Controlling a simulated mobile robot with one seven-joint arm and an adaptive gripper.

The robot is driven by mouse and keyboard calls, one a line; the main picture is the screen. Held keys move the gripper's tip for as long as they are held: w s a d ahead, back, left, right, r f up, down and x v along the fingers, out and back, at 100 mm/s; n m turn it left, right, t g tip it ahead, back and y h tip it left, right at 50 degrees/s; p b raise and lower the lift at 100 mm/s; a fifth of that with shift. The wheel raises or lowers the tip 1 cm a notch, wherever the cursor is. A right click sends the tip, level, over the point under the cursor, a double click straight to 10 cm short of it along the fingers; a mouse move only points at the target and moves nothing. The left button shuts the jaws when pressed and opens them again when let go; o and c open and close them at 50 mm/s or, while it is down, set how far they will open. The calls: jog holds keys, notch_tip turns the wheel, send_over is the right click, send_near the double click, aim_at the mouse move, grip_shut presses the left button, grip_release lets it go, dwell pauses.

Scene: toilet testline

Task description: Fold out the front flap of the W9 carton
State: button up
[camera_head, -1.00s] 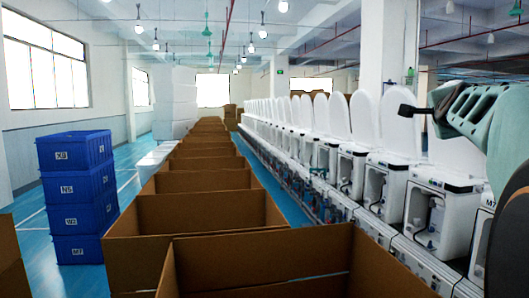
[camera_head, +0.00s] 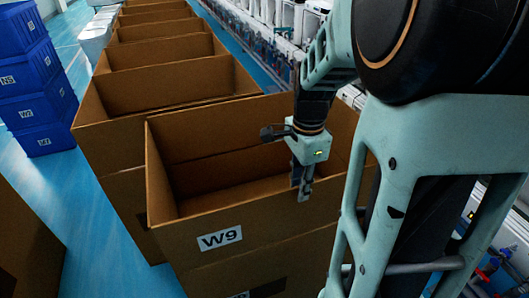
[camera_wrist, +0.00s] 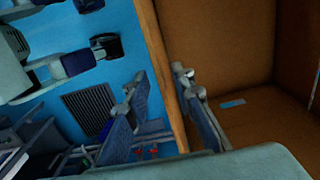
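The W9 carton (camera_head: 250,228) is brown and open-topped, with a white W9 label on its front. Its front flap stands upright, its top edge slanting up to the right in the head view. My gripper (camera_head: 303,188) points down at the right part of that edge. In the wrist view, my gripper (camera_wrist: 158,78) has its two fingers apart, one on each side of the upright cardboard edge (camera_wrist: 163,60). The carton's inside is to the right, with a small light-blue patch on its bottom. I see a gap between the left finger and the cardboard; contact on the right is unclear.
A row of open brown cartons (camera_head: 165,82) runs away behind it. Blue bins (camera_head: 38,100) are stacked at the left, with blue floor (camera_head: 62,190) between. The toilet line (camera_head: 262,30) runs along the right. Another brown box (camera_head: 28,235) stands at near left.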

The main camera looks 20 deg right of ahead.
aim_at(295, 214)
notch_tip(295, 214, down, 6)
jog(key=shift+f, duration=0.15)
jog(key=shift+w, duration=0.1)
grip_shut()
dwell(0.4)
